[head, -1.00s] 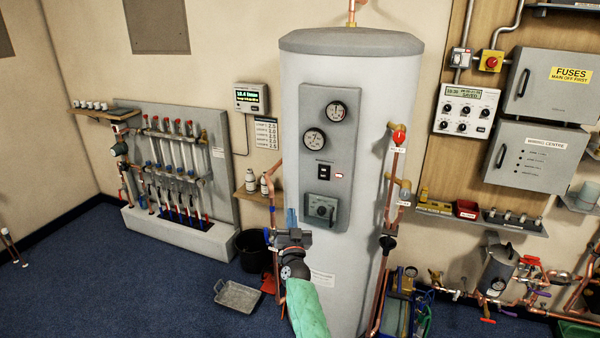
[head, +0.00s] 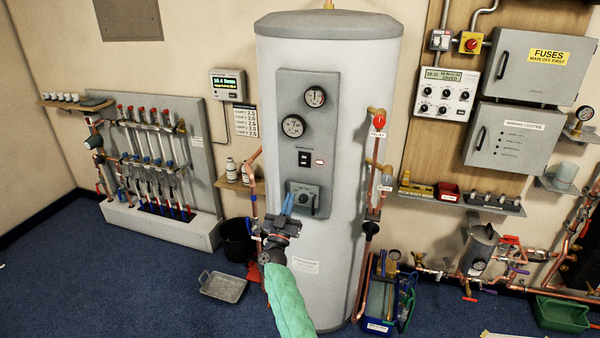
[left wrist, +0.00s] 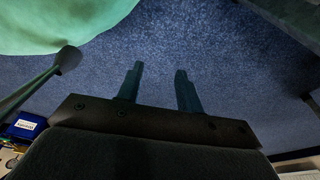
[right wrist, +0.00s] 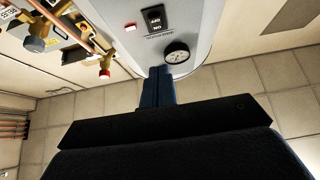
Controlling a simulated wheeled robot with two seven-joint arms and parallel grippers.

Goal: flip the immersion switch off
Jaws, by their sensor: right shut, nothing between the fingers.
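The immersion switch (head: 304,159) is a small black rocker on the grey panel of the tall white cylinder, with a red lamp (head: 320,162) beside it. The switch also shows upside down near the top of the right wrist view (right wrist: 154,18), by ON and OFF lettering; its position is unclear. My right gripper (head: 287,203) is shut and empty, its blue fingertips below and left of the switch in the head view, with a visible gap in the right wrist view. My left gripper (left wrist: 157,80) is open and empty over blue carpet, and out of the head view.
Two gauges (head: 293,126) sit above the switch and a dial box (head: 304,198) sits below it. Copper pipes with a red valve knob (head: 379,121) run right of the cylinder. A black bucket (head: 237,240) and a metal tray (head: 223,286) are on the floor.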

